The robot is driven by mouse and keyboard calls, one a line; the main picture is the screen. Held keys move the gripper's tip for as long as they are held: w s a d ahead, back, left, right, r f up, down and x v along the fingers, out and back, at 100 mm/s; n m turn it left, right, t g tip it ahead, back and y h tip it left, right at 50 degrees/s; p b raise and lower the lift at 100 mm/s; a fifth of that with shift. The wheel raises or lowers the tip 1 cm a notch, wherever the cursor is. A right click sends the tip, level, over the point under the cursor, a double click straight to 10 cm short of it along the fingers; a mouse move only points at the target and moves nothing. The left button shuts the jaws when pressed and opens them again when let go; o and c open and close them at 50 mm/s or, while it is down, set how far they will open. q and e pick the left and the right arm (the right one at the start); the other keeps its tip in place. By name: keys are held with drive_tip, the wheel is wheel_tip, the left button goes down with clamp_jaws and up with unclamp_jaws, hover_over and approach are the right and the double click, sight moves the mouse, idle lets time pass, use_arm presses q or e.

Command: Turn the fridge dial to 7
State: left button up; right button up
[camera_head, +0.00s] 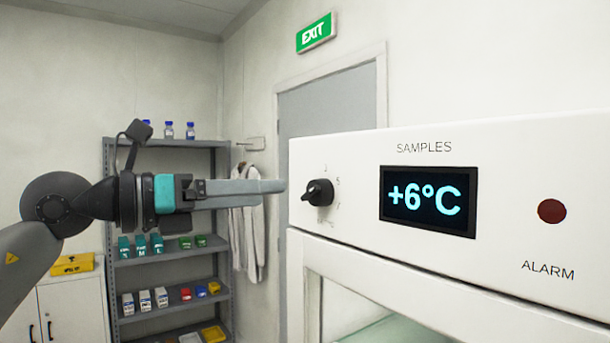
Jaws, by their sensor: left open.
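The fridge dial (318,192) is a small black knob on the white front panel of the fridge (350,160). Small marks surround it, too faint to read surely, so I cannot tell its setting. The display (428,200) to its right reads +6°C. My left gripper (283,187) comes in from the left at the dial's height, its grey fingers pointing right towards the dial. The fingers overlap in this side view. The gripper is open and holds nothing; a small gap shows between fingertips and dial. My right gripper is not in view.
A round red alarm light (552,211) sits on the panel's right. A grey shelf (180,143) with bottles and boxes stands behind my left arm. White coats (247,235) hang beside it. A grey door (325,105) stands behind the fridge.

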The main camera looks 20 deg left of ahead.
sight(316, 193)
use_arm(q)
drive_tip(key=p+x, duration=0.3)
drive_tip(key=x, duration=0.5)
drive_tip(key=shift+w, duration=0.15)
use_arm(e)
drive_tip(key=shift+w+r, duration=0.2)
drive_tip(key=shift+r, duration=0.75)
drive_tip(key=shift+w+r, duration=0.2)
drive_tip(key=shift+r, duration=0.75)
use_arm(q)
drive_tip(key=shift+d, duration=0.15)
clamp_jaws()
